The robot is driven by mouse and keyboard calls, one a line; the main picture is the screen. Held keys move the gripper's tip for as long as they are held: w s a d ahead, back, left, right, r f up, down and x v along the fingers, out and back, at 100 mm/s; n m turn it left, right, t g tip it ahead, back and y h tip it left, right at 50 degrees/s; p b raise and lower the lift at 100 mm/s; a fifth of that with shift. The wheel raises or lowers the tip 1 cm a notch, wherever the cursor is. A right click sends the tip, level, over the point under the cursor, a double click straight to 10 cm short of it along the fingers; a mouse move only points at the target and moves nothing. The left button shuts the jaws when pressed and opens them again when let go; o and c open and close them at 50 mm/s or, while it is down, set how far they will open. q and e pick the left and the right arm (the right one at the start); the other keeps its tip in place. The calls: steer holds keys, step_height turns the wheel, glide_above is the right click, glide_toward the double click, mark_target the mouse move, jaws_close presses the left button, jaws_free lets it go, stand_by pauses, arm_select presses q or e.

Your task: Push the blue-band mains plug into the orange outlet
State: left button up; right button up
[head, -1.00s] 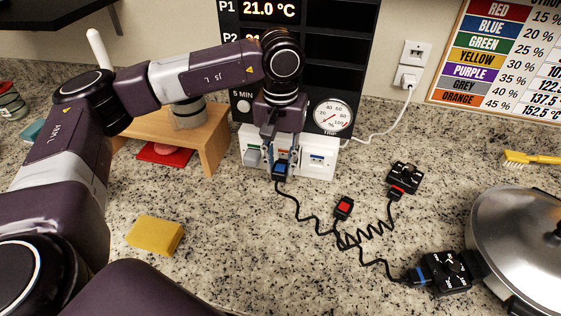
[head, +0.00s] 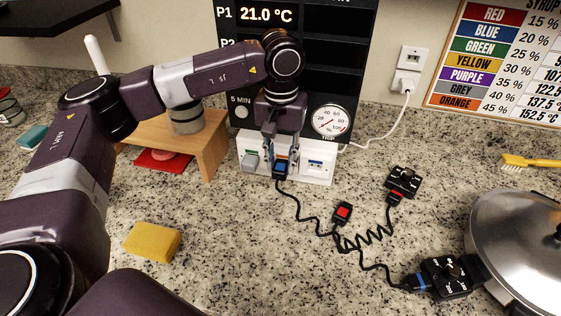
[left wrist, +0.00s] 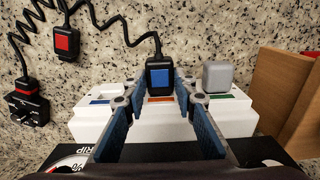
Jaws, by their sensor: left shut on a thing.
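The blue-band mains plug (head: 281,170) is black with a blue face, and its cord trails toward the front. It stands at the middle of the white outlet strip (head: 318,172), at the orange-marked outlet (left wrist: 160,99). My left gripper (head: 280,164) reaches down from above and is shut on this plug, one finger on each side. In the left wrist view the plug (left wrist: 159,77) sits between the fingertips, right beside the orange mark. How deep its pins sit is hidden. My right gripper is not in view.
A grey plug (left wrist: 217,77) sits in the neighbouring green-marked outlet; the blue-marked outlet (head: 316,162) is empty. A red-faced plug (head: 342,212) and two black boxes (head: 403,181) (head: 446,277) lie on the counter.

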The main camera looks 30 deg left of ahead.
arm_select(q)
steer(key=o, duration=1.2)
step_height(320, 180, up, 12)
